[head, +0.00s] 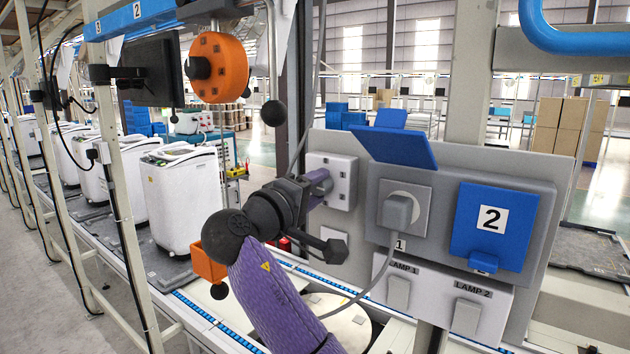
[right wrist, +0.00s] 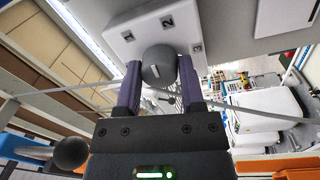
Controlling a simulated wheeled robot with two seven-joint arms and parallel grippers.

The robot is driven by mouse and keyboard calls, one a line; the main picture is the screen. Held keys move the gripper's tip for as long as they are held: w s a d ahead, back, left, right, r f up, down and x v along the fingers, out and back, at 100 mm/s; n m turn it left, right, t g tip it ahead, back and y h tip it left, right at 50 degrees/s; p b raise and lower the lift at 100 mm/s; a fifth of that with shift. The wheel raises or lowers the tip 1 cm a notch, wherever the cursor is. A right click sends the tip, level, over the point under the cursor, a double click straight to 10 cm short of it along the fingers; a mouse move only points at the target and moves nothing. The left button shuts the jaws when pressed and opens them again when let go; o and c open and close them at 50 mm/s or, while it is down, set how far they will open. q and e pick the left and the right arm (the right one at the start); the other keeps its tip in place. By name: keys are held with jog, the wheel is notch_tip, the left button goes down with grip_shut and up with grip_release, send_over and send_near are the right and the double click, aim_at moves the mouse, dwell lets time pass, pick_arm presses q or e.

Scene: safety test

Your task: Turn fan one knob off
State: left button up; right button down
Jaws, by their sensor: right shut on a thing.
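The white knob box (head: 343,178) is mounted at the left of the grey panel, with small dark position marks on its face. In the right wrist view the box (right wrist: 150,25) shows a round dark grey knob (right wrist: 158,66) with a short white line. My right gripper (head: 319,184) reaches the front of the box, and its purple fingers hide the knob in the head view. In the right wrist view the fingers of the right gripper (right wrist: 158,76) are on both sides of the knob, shut on it. My left gripper is in neither view.
Right of the box are a grey socket with a plug (head: 398,211), a blue cover marked 2 (head: 490,218) and a lamp switch box (head: 440,297). A grey cable hangs from the plug. An orange round control (head: 220,68) hangs upper left. White machines (head: 188,198) line the conveyor.

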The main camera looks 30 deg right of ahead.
jog(key=n+p, duration=0.1)
jog(key=n, duration=0.3)
jog(key=shift+r, duration=0.1)
jog(key=n, duration=0.5)
jog(key=shift+n+t+y, duration=0.3)
jog(key=shift+n+t, duration=0.1)
jog(key=n, duration=0.5)
jog(key=shift+n, duration=0.3)
jog(key=n, duration=0.4)
jog(key=shift+y, duration=0.3)
jog(key=shift+n, duration=0.3)
jog(key=shift+c, duration=1)
grip_release()
